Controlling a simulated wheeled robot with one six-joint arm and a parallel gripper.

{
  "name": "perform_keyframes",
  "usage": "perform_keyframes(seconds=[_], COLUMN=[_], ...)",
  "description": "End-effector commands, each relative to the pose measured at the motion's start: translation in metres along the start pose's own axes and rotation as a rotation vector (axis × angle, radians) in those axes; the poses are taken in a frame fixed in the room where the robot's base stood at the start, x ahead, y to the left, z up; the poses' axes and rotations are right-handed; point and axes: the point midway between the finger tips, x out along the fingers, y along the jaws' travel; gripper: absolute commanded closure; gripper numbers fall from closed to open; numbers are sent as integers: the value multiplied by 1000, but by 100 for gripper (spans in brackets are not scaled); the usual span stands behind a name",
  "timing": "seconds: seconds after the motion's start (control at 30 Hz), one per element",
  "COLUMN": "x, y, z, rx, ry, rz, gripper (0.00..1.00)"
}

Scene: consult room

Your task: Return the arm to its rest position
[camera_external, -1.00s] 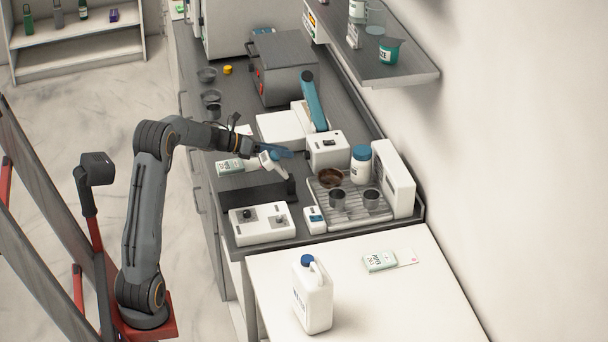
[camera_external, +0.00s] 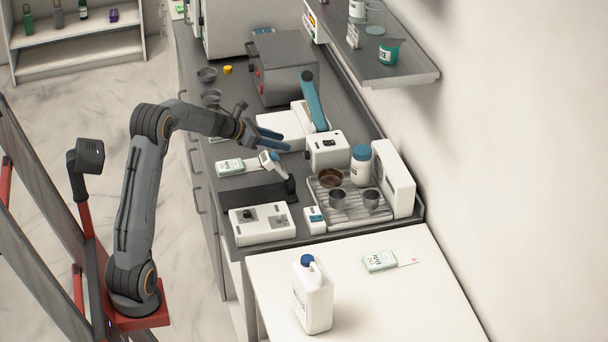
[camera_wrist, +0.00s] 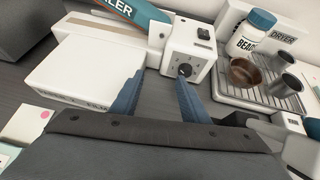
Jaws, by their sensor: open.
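My arm reaches from its red base over the dark counter (camera_external: 228,190) in the external view. My gripper (camera_external: 284,140) is above the counter, close to the white device with the blue lever (camera_external: 280,124). Its two blue fingers are apart with nothing between them. In the wrist view my gripper (camera_wrist: 156,98) shows both fingers spread, pointing toward the small white box with a dark knob (camera_wrist: 188,62). I cannot tell the exact height of the fingers over the counter.
A white handheld tool (camera_external: 270,163) rests on a dark stand below the gripper. A drip tray (camera_external: 350,212) with metal cups and a brown bowl (camera_external: 330,178) is to the right. A white jug (camera_external: 313,298) stands on the front table. A shelf (camera_external: 405,74) overhangs at upper right.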

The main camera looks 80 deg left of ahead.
Motion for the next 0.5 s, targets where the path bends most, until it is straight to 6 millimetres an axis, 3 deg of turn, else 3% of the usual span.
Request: perform_keyframes(seconds=[0.17, 0.37, 0.5], x=[-2, -10, -28], y=[-7, -87, -163], z=[26, 71, 85], rx=[155, 298, 380], ry=[54, 62, 97], rz=[35, -127, -306], gripper=[59, 59, 59])
